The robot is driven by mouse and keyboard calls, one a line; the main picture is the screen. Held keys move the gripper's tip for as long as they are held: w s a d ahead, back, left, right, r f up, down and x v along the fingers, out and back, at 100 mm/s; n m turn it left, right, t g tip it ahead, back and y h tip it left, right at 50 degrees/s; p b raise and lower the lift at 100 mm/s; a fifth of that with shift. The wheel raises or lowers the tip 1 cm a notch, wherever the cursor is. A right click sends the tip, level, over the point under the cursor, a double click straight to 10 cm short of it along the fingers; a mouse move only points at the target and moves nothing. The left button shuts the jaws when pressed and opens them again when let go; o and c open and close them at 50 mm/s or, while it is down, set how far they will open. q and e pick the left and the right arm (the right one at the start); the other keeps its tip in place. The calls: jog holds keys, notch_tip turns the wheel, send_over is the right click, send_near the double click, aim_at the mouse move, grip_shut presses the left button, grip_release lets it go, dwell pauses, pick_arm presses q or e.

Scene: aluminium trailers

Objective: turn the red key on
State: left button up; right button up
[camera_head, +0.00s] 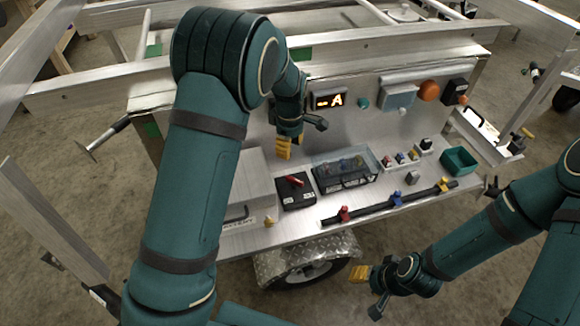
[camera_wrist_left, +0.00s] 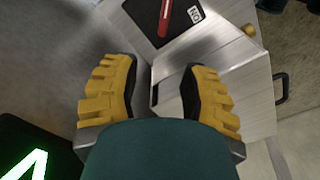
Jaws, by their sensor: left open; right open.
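The red key (camera_head: 294,182) sits on a black switch box (camera_head: 296,198) on the metal bench, left of a clear-covered box. It also shows at the top of the left wrist view (camera_wrist_left: 165,16), on the black plate with a white label partly reading "NO". My left gripper (camera_head: 283,148) hangs above and slightly left of the switch box. Its yellow fingers (camera_wrist_left: 157,90) are apart with nothing between them. My right gripper (camera_head: 366,285) is low, in front of the bench, far from the key.
A clear-covered box (camera_head: 345,168) stands right of the switch box. A black rail (camera_head: 390,203) with coloured clips runs along the front edge. A lit display (camera_head: 328,101) is on the back panel. A green bin (camera_head: 459,161) stands at the right end.

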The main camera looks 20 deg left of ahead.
aim_at(290, 177)
pick_arm(q)
jog(key=f+b, duration=0.1)
jog(key=f, duration=0.3)
jog(key=f+b, duration=0.1)
jog(key=f, duration=0.4)
jog(key=f+b, duration=0.1)
jog(key=f, duration=0.3)
jog(key=shift+s+d+f, duration=0.1)
jog(key=shift+s+f, duration=0.15)
jog(key=shift+s, duration=0.05)
grip_shut()
